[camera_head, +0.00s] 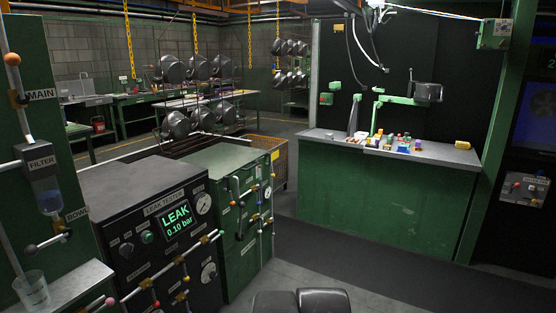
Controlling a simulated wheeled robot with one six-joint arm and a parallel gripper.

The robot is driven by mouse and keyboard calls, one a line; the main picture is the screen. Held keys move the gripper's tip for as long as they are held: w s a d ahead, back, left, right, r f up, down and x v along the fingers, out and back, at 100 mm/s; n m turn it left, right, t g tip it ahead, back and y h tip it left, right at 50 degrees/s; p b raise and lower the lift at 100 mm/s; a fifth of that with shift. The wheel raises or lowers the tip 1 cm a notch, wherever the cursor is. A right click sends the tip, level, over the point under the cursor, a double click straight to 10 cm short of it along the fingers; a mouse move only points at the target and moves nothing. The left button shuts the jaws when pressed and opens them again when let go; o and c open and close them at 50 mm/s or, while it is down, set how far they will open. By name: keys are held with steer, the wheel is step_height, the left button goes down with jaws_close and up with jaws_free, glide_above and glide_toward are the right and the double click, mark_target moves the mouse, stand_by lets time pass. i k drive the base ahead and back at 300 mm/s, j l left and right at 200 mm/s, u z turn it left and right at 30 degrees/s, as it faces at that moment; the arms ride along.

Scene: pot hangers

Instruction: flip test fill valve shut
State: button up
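The leak tester (151,235) is a black cabinet at the lower left. Its green-lit display (176,218) reads LEAK 0.10 bar. Pipes with several small valves run across its front, with coloured lever ends such as an orange-red one (146,283). The small labels there are too blurred to read, so I cannot tell which valve is the test fill valve or how its lever stands. Two dark rounded parts at the bottom centre look like my own body. My gripper does not show.
A green cabinet (236,255) with more pipes and valves stands right of the tester. A green panel with a filter (44,181) and a shelf with a clear cup (32,290) are at far left. A green workbench (385,205) stands behind right. Dark floor matting (340,260) is clear.

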mark_target(221, 233)
steer(key=i+j, duration=0.1)
steer(key=i, duration=0.35)
steer(key=i+j+z, duration=0.1)
steer(key=i, duration=0.35)
steer(key=i+j, duration=0.1)
steer(key=i, duration=0.35)
steer(key=i+j+z, duration=0.15)
steer(key=i, duration=0.3)
